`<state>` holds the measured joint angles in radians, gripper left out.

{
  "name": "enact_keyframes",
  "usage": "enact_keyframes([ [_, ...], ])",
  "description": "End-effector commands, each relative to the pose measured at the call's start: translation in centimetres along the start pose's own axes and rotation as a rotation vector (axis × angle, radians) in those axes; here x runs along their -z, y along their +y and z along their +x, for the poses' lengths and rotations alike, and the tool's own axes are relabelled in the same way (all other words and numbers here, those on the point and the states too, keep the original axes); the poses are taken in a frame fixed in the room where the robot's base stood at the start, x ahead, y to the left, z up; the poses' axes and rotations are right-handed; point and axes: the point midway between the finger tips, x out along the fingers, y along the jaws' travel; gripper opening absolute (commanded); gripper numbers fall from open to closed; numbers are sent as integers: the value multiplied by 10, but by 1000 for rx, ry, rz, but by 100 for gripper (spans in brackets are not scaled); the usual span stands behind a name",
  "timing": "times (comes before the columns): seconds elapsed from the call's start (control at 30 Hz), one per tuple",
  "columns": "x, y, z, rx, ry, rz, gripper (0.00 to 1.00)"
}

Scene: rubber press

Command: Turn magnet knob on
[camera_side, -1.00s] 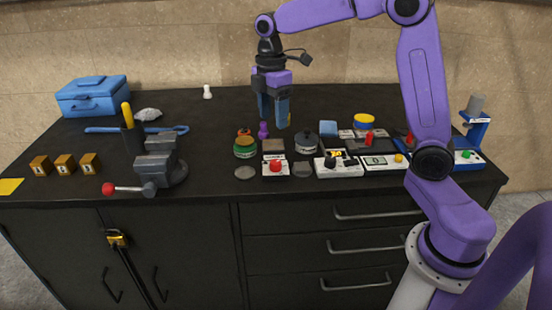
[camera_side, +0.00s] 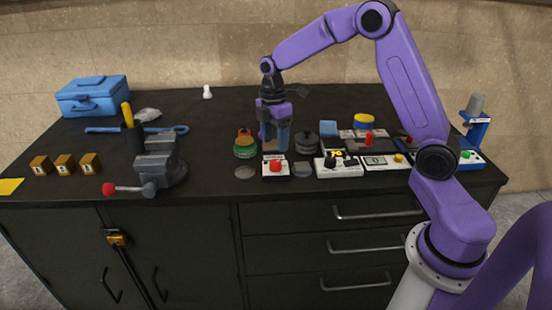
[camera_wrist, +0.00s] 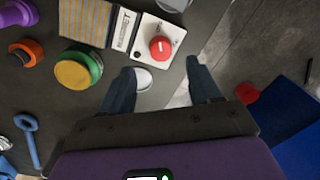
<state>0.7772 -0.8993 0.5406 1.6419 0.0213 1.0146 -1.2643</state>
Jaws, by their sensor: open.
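The magnet knob (camera_side: 275,166) is red and sits on a small white panel (camera_side: 276,176) near the front of the bench. In the wrist view the red knob (camera_wrist: 160,47) has a pale line on its face, and its white panel (camera_wrist: 146,36) reads "MAGNET". A striped metal plate (camera_wrist: 85,20) adjoins the panel. My gripper (camera_side: 275,147) is open and points down, just behind and above the knob in the side view. In the wrist view its fingers (camera_wrist: 165,84) are apart with nothing gripped, and the knob lies beyond their tips, not between them.
A green and orange jar (camera_side: 245,147) stands left of my gripper, and a dark round weight (camera_side: 306,142) stands right. A white box with a black knob (camera_side: 338,166) is right of the magnet panel. A grey vise (camera_side: 160,163) stands farther left. The bench's front edge is close.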

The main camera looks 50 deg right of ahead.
Motion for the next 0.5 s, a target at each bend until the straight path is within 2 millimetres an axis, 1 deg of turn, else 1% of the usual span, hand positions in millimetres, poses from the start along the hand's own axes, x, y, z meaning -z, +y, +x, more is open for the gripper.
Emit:
enact_keyframes([
  [0.03, -1, -1, 11, 5, -1, 1, 62],
  [0.1, 0, -1, 23, 5, -1, 1, 62],
  [0.23, 0, -1, 44, 4, -1, 1, 62],
  [0.33, 0, -1, 56, 3, -1, 1, 62],
  [0.5, 0, -1, 67, 1, 0, 1, 62],
])
